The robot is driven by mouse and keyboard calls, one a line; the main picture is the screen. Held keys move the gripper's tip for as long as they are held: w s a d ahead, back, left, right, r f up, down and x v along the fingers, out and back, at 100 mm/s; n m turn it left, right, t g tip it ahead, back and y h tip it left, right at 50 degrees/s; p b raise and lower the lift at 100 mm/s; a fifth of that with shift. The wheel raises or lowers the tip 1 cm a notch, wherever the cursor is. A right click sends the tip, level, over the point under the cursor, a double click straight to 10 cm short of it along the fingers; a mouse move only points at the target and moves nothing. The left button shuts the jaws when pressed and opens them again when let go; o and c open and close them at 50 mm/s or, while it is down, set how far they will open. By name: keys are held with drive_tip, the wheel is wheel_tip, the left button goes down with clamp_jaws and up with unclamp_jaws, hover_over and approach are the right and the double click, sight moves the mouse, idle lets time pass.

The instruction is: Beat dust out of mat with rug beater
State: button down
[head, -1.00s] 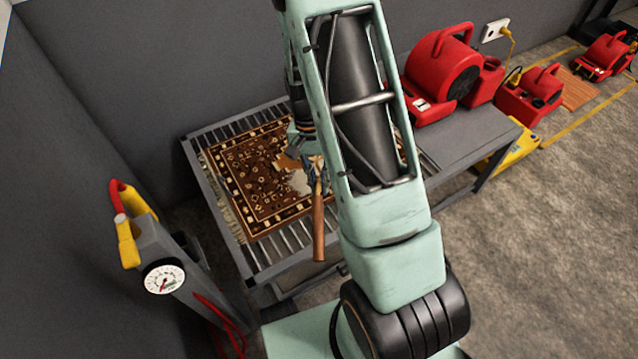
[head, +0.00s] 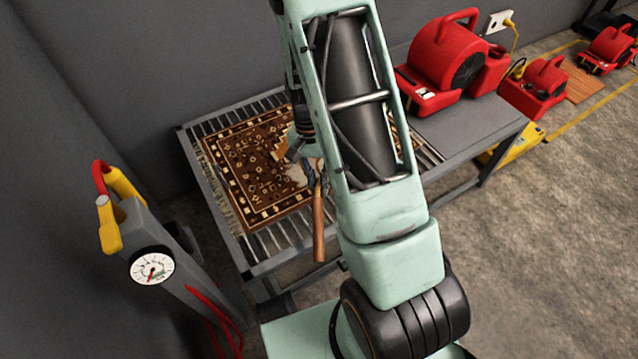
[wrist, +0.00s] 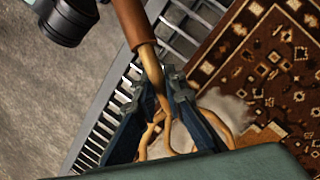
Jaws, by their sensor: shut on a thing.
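The brown patterned mat (head: 245,180) lies flat on the slatted metal rack, with fringe at its left edge. It also fills the right of the wrist view (wrist: 255,55), where a pale greyish patch (wrist: 222,106) shows on it. The rug beater has a brown wooden handle (head: 318,225) and a looped tan cane head. My gripper (wrist: 165,92) is shut on the rug beater (wrist: 146,55) near where the handle meets the cane. The beater is over the front right part of the mat; whether its head touches the mat is unclear. My arm hides the mat's right part.
The slatted rack (head: 262,268) joins a grey bench top with a red blower (head: 445,70). More red blowers stand on the floor at the right. A grey post with a pressure gauge (head: 151,266) and yellow-red handle stands at left. Grey walls close off the left and back.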

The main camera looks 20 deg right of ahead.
wheel_tip(320, 180, down, 4)
drive_tip(key=shift+r+b, duration=0.1)
drive_tip(key=shift+b, duration=0.95)
wheel_tip(320, 180, up, 5)
drive_tip(key=p, duration=0.4)
drive_tip(key=shift+f, duration=0.25)
wheel_tip(320, 180, down, 5)
drive_tip(key=b, duration=0.3)
wheel_tip(320, 180, up, 5)
drive_tip(key=p, duration=0.3)
drive_tip(key=shift+f+p, duration=0.1)
drive_tip(key=shift+p, duration=0.2)
drive_tip(key=shift+f, duration=0.1)
